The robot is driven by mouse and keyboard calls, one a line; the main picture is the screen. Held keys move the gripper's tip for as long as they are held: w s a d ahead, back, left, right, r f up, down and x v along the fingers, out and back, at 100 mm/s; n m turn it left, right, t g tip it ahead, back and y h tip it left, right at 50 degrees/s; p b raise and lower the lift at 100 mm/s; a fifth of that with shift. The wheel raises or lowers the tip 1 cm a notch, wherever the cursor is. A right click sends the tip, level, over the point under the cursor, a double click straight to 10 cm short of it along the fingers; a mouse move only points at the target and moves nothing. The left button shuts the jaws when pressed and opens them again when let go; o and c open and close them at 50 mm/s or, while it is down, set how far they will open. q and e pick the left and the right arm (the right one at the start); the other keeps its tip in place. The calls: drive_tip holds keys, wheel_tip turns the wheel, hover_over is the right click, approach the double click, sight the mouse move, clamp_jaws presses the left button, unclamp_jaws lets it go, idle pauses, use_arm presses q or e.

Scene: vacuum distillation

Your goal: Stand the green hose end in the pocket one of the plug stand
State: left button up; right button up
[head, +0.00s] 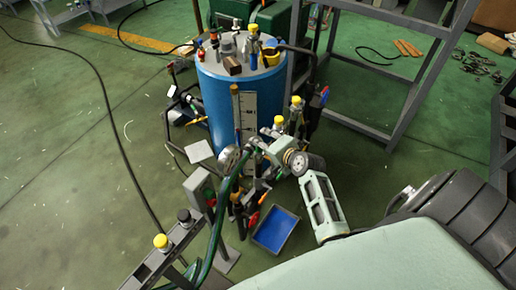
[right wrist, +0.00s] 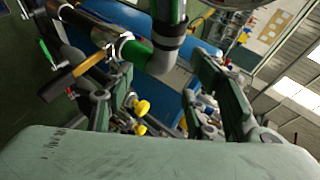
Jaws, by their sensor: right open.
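My right gripper (head: 258,150) reaches in from the right to the front of the blue drum (head: 215,105). In the right wrist view my right gripper (right wrist: 165,85) has its two fingers wide apart. A green hose (head: 224,200) rises from the lower left to beside this gripper. In the right wrist view a green-banded hose end (right wrist: 133,50) and a grey elbow (right wrist: 163,58) lie beyond the open fingers; I cannot tell whether they touch. A rail with a yellow cap (head: 161,241) and a dark cap stands at lower left; I cannot tell whether it is the plug stand. My left gripper is out of view.
A round gauge (head: 229,157) and a vertical scale board (head: 246,112) stand close to my right gripper. A blue tray (head: 275,230) lies below it. A grey metal frame (head: 400,110) stands at right. Open green floor lies at left, crossed by a black cable (head: 103,95).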

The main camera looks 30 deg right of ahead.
drive_tip(key=x, duration=0.4)
drive_tip(key=shift+a+r, duration=0.1)
drive_tip(key=shift+a, duration=0.1)
drive_tip(key=shift+s+r, duration=0.1)
drive_tip(key=c, duration=1)
clamp_jaws()
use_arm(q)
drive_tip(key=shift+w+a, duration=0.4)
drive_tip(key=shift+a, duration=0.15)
use_arm(e)
drive_tip(key=shift+s, duration=0.1)
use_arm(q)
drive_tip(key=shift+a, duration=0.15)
